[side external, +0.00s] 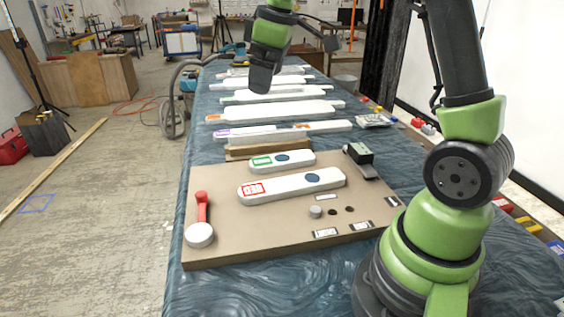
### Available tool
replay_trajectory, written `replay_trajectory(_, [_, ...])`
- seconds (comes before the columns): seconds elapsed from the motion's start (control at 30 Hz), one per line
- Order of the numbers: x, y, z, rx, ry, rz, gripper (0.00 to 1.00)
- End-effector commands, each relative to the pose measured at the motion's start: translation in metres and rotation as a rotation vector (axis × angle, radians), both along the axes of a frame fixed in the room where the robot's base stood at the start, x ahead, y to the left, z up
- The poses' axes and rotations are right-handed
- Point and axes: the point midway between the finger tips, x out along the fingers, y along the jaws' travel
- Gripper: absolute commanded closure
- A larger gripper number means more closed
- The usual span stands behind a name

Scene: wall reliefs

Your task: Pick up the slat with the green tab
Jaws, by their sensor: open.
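Several long white slats lie in a row across the blue-covered table, each with a small coloured tab. One slat (282,95) has what looks like a green tab (227,99) at its left end, though it is small at this distance. The slat in front of it (285,112) has an orange tab, and the nearest slat (280,132) has purple and orange marks. My gripper (262,88) is open and points down over the far slats, partly hiding them. I cannot tell its height above them.
A brown board (215,255) in front holds two white pieces, one with a green label (262,161) and one with a red label (254,189), plus a red-handled lever (201,208) and a black block (358,152). Small items line the table's right edge.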

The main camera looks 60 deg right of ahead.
Motion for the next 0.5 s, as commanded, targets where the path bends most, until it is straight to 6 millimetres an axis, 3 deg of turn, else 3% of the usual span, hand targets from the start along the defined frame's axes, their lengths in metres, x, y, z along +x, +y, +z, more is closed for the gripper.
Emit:
replay_trajectory(0.1, [0.025,-0.040,-0.042,-0.036,0.088,0.132,0.08])
replay_trajectory(0.3, [0.040,-0.094,-0.111,-0.059,0.199,0.346,0.08])
replay_trajectory(0.5, [0.039,-0.118,-0.149,-0.058,0.249,0.460,0.08])
